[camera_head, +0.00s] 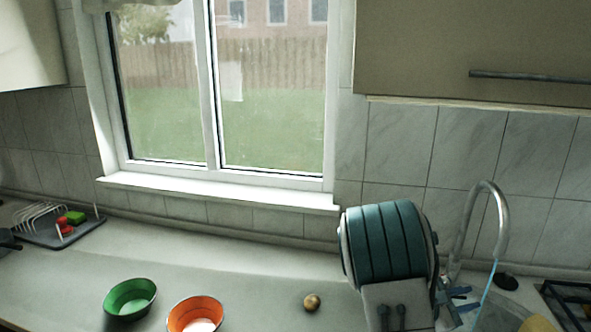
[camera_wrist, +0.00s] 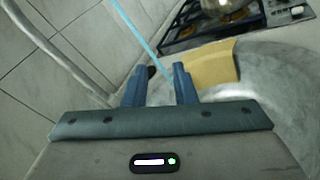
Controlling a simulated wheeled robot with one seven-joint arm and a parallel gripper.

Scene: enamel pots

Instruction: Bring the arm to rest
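My gripper (camera_head: 462,303) is at the lower right of the head view, in front of the tap and at the sink's left side. In the wrist view its two blue fingers (camera_wrist: 160,84) stand apart with a gap between them. I see nothing held between them. A thin light-blue stream (camera_wrist: 140,35) runs down behind the fingertips in that view. My arm's rounded teal part stands above the counter and hides part of the counter and wall.
A green pot (camera_head: 130,299) and an orange pot (camera_head: 195,315) stand on the counter, with a small brownish round thing (camera_head: 312,302) to their right. The tap (camera_head: 500,215) rises beside my gripper. A yellow piece (camera_wrist: 208,62) lies at the sink. A dish rack (camera_head: 45,222) stands far left.

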